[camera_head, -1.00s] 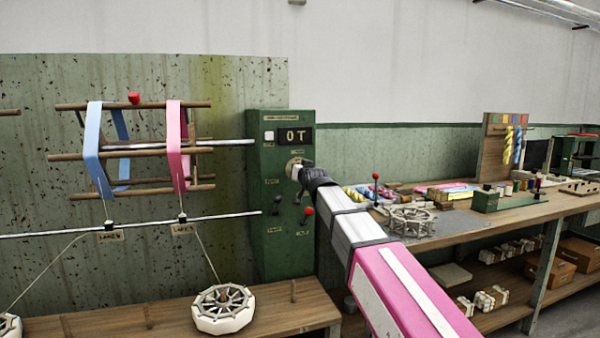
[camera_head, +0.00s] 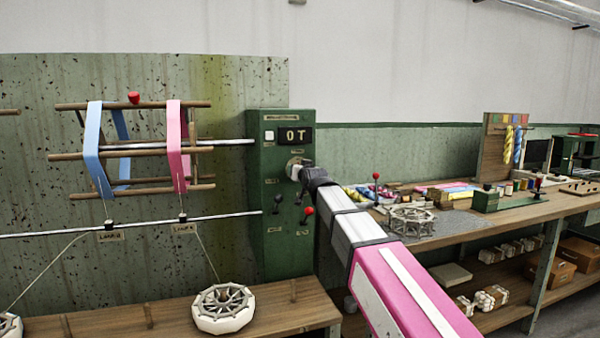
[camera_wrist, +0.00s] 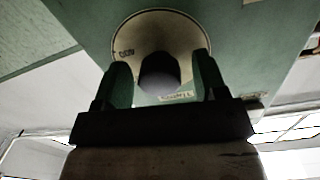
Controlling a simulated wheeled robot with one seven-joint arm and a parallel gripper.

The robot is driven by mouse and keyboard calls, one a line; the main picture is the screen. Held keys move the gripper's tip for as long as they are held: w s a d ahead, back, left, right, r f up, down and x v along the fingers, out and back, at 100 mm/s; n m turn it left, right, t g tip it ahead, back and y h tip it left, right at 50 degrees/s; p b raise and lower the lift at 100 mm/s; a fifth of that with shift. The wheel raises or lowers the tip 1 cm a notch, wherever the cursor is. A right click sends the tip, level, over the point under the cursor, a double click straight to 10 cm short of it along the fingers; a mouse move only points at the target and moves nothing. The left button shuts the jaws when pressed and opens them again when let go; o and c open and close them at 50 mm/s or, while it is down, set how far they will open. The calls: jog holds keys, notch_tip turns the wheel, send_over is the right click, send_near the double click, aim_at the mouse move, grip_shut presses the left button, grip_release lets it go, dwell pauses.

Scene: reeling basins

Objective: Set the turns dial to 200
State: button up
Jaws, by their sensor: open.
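The turns dial is a dark knob (camera_wrist: 160,72) on a round pale plate (camera_wrist: 185,32) with small markings. One marking at the plate's left looks like a number, but it is hard to read. In the head view the pale dial plate (camera_head: 292,165) is on the green control box (camera_head: 285,235), below a display (camera_head: 296,136) reading "0 T". My gripper (camera_wrist: 160,78) is open, with one finger on each side of the knob. I cannot tell whether the fingers touch it. In the head view my gripper hides part of the dial.
Below the dial are a dark lever (camera_head: 277,203) and a red-knobbed lever (camera_head: 308,211). Left is a reel frame with blue (camera_head: 92,150) and pink (camera_head: 174,145) skeins. A bench (camera_head: 460,225) with tools stands right.

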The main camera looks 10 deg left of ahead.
jog(key=shift+s+d, duration=0.1)
jog(key=v, duration=1)
jog(key=shift+s, duration=0.3)
jog(key=shift+d, duration=0.15)
